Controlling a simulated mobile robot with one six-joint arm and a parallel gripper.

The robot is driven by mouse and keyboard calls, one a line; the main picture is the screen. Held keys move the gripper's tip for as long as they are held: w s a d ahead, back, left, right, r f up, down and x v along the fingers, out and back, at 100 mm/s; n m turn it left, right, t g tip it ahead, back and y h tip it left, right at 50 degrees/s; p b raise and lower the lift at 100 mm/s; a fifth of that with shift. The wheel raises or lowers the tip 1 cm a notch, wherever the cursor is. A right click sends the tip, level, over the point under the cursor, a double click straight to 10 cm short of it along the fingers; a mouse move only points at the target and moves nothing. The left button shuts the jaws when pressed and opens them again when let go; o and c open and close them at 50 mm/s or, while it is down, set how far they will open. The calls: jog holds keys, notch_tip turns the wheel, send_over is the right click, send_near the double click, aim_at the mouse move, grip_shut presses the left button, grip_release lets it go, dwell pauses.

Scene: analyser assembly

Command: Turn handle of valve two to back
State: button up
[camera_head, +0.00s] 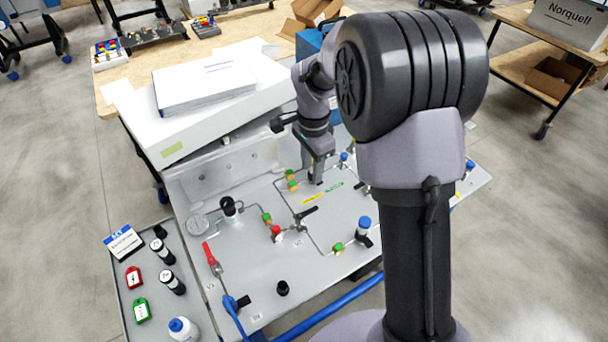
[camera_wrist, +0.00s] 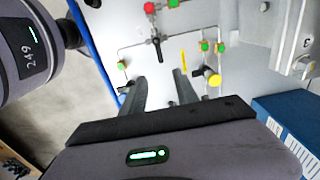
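A valve with a black lever handle (camera_head: 306,213) sits mid-panel, beside a red fitting (camera_head: 277,231). It also shows near the top middle of the wrist view, with its black handle (camera_wrist: 157,46). A small label lies near it, too small to read surely, so I cannot confirm it is valve two. A red lever handle (camera_head: 210,254) is at the panel's left. My gripper (camera_head: 316,180) is above the back part of the panel, behind the black handle. In the wrist view its two fingers (camera_wrist: 161,84) are apart and nothing is between them.
The grey panel (camera_head: 258,270) carries thin tubes, green and yellow fittings, and a blue-topped part (camera_head: 364,223). A white box (camera_head: 205,88) stands behind it. A side tray (camera_head: 150,325) holds vials, tags and a bottle. My arm hides the panel's right part.

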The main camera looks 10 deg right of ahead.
aim_at(311, 210)
notch_tip(311, 210, down, 17)
jog(key=b, duration=0.4)
jog(key=shift+b, duration=0.35)
jog(key=shift+c, duration=0.3)
grip_shut()
